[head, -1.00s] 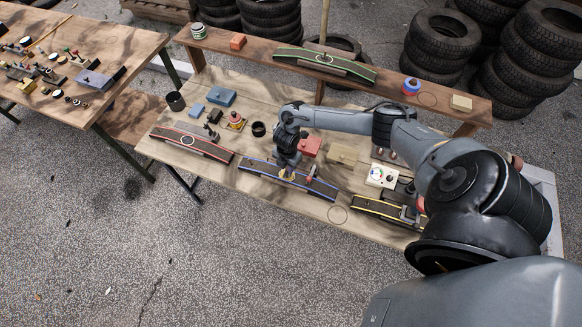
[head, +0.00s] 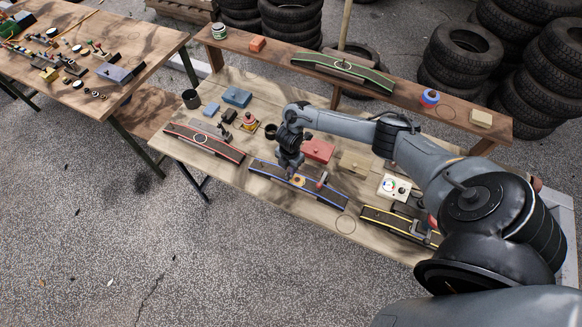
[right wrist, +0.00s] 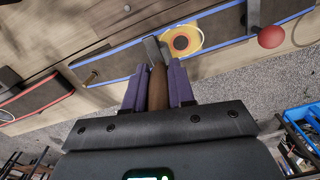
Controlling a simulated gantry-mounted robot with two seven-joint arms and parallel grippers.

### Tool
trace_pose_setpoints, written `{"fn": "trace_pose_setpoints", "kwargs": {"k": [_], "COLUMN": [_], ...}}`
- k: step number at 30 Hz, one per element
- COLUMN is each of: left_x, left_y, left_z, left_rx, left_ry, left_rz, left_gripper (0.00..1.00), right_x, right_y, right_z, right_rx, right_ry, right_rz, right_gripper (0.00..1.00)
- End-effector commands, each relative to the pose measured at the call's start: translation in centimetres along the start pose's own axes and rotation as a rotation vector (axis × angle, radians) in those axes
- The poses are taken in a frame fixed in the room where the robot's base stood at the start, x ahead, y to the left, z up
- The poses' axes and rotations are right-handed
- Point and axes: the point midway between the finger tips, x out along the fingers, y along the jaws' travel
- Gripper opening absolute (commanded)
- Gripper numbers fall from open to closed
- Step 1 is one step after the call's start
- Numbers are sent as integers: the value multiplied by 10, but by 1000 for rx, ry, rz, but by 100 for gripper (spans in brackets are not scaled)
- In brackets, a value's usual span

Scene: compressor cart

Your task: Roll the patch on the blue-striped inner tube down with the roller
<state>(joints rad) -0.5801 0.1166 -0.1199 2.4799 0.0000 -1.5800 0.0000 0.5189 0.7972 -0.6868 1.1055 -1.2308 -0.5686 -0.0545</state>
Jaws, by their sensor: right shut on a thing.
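The blue-striped inner tube (head: 268,171) lies on the workbench, its dark strip edged in blue. Its patch (head: 298,181) is an orange piece with a dark centre inside a yellow ring; it also shows in the right wrist view (right wrist: 181,42). My right gripper (head: 290,172) is over the tube, just left of the patch. In the right wrist view its purple fingers (right wrist: 158,88) are shut on the brown handle of the roller (right wrist: 157,85). The roller's grey metal head is at the patch's left edge; I cannot tell whether it touches. My left gripper is not in view.
A clamp with a red knob (right wrist: 270,37) stands on the tube beside the patch. Red-striped (head: 205,141) and yellow-striped (head: 385,219) tubes lie to either side. A red box (head: 318,150) is behind. A green-striped tube (head: 343,70) lies on the raised shelf.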

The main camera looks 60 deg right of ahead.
Motion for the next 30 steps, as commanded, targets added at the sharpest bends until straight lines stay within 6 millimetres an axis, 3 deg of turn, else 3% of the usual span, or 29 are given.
{"fn": "trace_pose_setpoints", "kwargs": {"k": [9,30], "left_x": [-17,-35], "left_y": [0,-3], "left_z": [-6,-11], "left_rx": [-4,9], "left_ry": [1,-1], "left_rz": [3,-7], "left_gripper": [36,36], "right_x": [-1,1], "right_y": [-21,-48], "right_z": [5,10], "right_rx": [0,-1], "right_ry": [0,-1], "right_rz": [-1,-2], "right_gripper": [0,0]}}
